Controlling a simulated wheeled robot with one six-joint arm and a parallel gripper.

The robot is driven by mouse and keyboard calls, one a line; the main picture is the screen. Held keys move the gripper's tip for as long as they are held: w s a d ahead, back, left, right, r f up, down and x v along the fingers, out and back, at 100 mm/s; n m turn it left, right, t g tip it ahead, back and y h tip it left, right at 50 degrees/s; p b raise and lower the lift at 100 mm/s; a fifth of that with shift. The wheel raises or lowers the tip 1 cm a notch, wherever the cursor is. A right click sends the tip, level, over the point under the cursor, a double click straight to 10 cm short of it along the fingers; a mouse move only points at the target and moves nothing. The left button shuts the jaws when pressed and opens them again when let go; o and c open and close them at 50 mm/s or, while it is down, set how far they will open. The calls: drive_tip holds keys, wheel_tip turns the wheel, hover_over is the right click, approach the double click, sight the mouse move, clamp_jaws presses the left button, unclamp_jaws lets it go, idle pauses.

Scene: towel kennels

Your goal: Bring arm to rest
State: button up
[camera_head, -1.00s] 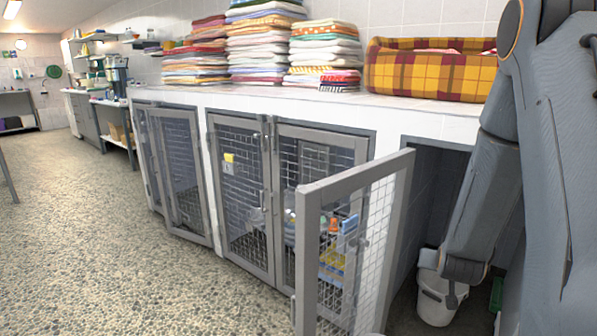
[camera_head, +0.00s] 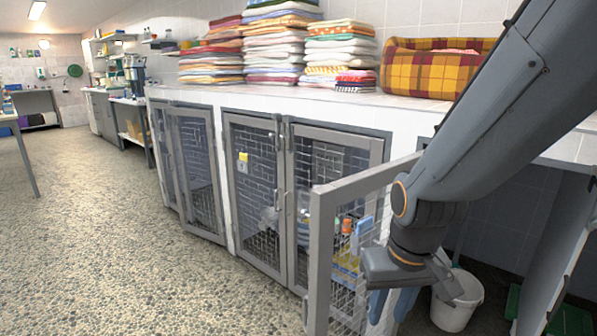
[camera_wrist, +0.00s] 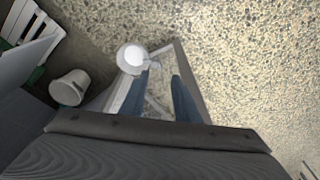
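My arm reaches in from the upper right of the head view and bends down at its wrist. My gripper (camera_head: 392,300) points down in front of the open mesh door (camera_head: 318,262), which it partly overlaps. In the wrist view, my gripper's (camera_wrist: 160,88) two blue-grey fingers stand apart with nothing held between them. The open door's frame (camera_wrist: 190,72) lies below and around the fingers. I cannot tell whether anything touches it.
Mesh kennel doors (camera_head: 255,195) line the white counter (camera_head: 290,106). Folded towels (camera_head: 273,45) and a plaid pet bed (camera_head: 430,72) sit on top. A white bucket (camera_head: 459,300) stands in the open bay under the counter. The speckled floor (camera_head: 110,235) at left is clear.

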drive_tip(key=s+a+r+n+g, duration=0.2)
drive_tip(key=s+a+r+n, duration=0.1)
drive_tip(key=s+a+r, duration=0.5)
drive_tip(key=s+d+r+m+p, duration=0.1)
drive_tip(key=d+r+m+p, duration=0.2)
drive_tip(key=d+r+p, duration=0.7)
drive_tip(key=d+p, duration=0.1)
drive_tip(key=p, duration=1)
drive_tip(key=shift+s+r+m, duration=0.15)
drive_tip(key=shift+r+m, duration=0.1)
drive_tip(key=shift+m, duration=0.15)
drive_tip(key=shift+d, duration=0.1)
